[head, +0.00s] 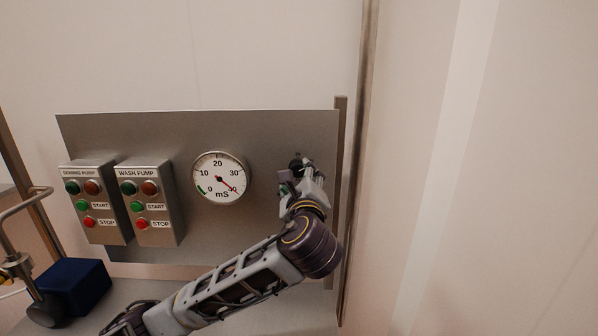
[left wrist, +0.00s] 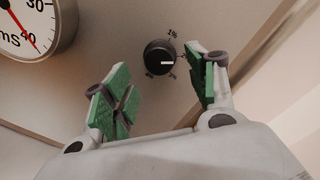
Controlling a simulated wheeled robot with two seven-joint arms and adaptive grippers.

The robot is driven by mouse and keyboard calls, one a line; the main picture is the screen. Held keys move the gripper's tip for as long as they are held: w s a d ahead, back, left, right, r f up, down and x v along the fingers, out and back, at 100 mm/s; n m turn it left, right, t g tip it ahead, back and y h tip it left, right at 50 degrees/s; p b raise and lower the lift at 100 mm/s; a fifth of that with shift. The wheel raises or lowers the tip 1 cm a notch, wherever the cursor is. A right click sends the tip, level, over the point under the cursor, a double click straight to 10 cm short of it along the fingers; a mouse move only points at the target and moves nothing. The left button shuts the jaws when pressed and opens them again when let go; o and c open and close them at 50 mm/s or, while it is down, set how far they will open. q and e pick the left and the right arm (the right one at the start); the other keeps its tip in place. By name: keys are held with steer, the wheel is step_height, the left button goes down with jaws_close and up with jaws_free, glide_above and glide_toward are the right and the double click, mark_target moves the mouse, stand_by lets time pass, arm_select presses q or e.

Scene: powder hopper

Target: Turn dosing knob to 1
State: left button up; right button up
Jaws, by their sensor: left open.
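The dosing knob (left wrist: 159,57) is a small black round knob with a white pointer line, on the metal panel. In the left wrist view its pointer points to the right, and small marks around it include one reading "1%" above it. In the head view the knob (head: 296,161) is partly hidden behind my gripper. My left gripper (head: 299,182) is at the right part of the panel, close to the knob. In the left wrist view its green-padded fingers (left wrist: 163,90) are apart and empty, with the knob beyond and between them. My right gripper is not in view.
A round mS gauge (head: 220,178) with a red needle sits left of the knob. The dosing pump box (head: 95,203) and wash pump box (head: 150,203) are further left. A vertical metal post (head: 340,150) stands at the panel's right edge. A blue block (head: 75,287) is at lower left.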

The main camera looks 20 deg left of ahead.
mark_target(299, 172)
arm_select(q)
steer(key=shift+p+x, duration=0.3)
steer(key=shift+x, duration=2.1)
steer(key=shift+c, duration=0.2)
steer(key=c, duration=1)
